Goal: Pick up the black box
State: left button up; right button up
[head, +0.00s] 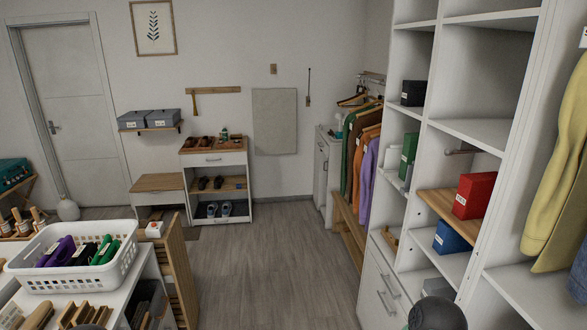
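The black box (413,93) sits upright in an upper cubby of the white shelving (427,60) at the right. It has a small white label on its front. It stands near the left side of its compartment, with nothing touching it from above. Neither of my grippers shows in the head view. Only a dark rounded part, probably of my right arm, shows at the bottom right.
A red box (474,195) stands on a wooden shelf board, with a blue box (451,237) below and a green box (408,148) to the left. A white basket (75,275) stands on a unit at the left. The wooden floor (262,270) between is clear.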

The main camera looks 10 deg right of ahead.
aim_at(413, 93)
jog(key=i+z, duration=0.2)
jog(key=i, duration=0.3)
jog(key=i+j+z, duration=0.15)
jog(key=i, duration=0.35)
jog(key=i+j+z, duration=0.2)
jog(key=i, duration=0.25)
jog(key=i+j+z, duration=0.2)
jog(key=i, duration=0.3)
jog(key=j, duration=0.1)
